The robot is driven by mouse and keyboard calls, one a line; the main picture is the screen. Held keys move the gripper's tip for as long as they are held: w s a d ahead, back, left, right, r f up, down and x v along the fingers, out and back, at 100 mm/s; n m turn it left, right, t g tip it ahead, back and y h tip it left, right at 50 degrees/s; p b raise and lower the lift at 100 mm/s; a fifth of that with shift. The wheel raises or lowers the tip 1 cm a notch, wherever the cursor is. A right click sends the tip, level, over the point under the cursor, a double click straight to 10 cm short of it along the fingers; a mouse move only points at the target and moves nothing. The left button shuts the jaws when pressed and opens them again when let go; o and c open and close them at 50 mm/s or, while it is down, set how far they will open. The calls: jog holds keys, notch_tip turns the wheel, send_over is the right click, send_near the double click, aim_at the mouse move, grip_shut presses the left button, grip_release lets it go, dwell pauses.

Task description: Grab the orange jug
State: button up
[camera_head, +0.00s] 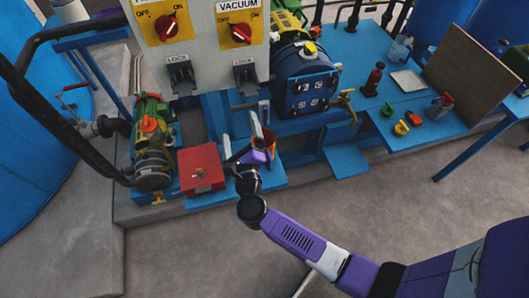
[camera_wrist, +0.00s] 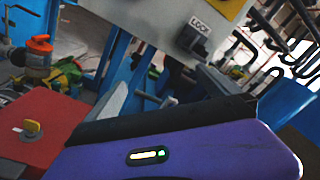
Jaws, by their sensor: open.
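The orange jug (camera_head: 271,143) stands on a low blue ledge below the control panel in the head view. It is partly hidden behind my gripper (camera_head: 243,138), and I cannot tell whether they touch. My gripper is open, with its pale fingers pointing up and away just left of the jug. In the wrist view the purple gripper body fills the lower part, and I cannot make out the jug there.
A red box (camera_head: 201,169) with a yellow latch sits close left of my gripper. A green and grey pump (camera_head: 153,165) stands farther left. The panel (camera_head: 205,50) with red switches overhangs behind. A blue bench (camera_head: 405,95) holds small items at right. The front floor is clear.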

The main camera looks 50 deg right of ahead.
jog(key=s+d+f+m+g, duration=0.2)
jog(key=f+m+g, duration=0.2)
jog(key=f+m, duration=0.2)
jog(key=s+d+f+m+g, duration=0.1)
jog(key=s+f+m+g, duration=0.15)
jog(key=f+m, duration=0.4)
jog(key=x, duration=0.8)
jog(key=shift+s+d+f, duration=0.25)
jog(key=shift+d+f, duration=0.05)
jog(key=shift+f, duration=0.1)
jog(key=c, duration=1.8)
jog(key=shift+c, duration=0.8)
jog(key=shift+r, duration=0.1)
